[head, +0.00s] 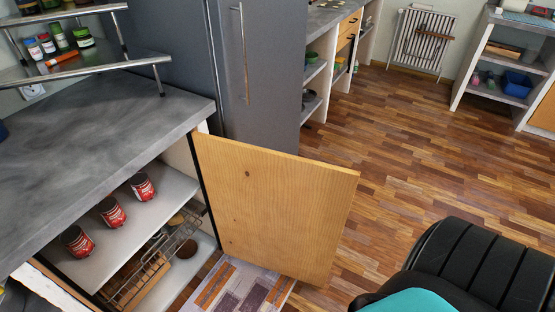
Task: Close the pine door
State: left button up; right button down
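The pine door (275,205) stands wide open in the head view. It is a flat light-wood panel with small knots. Its hinge side is at the right end of the grey-topped counter (90,120), and its free edge points out to the right over the floor. The cabinet behind it is exposed, with a white shelf (155,208) holding three red cans (111,212). Neither my left nor my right gripper can be made out in this view.
A wire rack (150,272) sits low in the cabinet. A patterned mat (240,290) lies on the floor below the door. A tall grey fridge (255,70) stands beyond the hinge side. The wooden floor (430,150) to the right is clear.

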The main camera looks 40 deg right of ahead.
aim_at(283, 213)
jog(key=k+j+u, duration=0.1)
jog(key=k+u, duration=0.3)
jog(key=k+j+u, duration=0.35)
jog(key=k, duration=0.25)
jog(key=l+u, duration=0.3)
jog(key=l, duration=0.3)
jog(key=l+u, duration=0.3)
jog(key=l, duration=0.3)
jog(key=k+l+u, duration=0.3)
jog(key=l, duration=0.25)
jog(key=k+l, duration=0.1)
jog(key=l, duration=0.4)
jog(key=k+l, duration=0.1)
jog(key=l, duration=0.45)
jog(key=k+l, duration=0.1)
jog(key=l, duration=0.4)
jog(key=k+l, duration=0.1)
jog(key=l, duration=0.4)
jog(key=k+l, duration=0.1)
jog(key=l, duration=0.4)
jog(key=k+l, duration=0.1)
jog(key=l, duration=0.45)
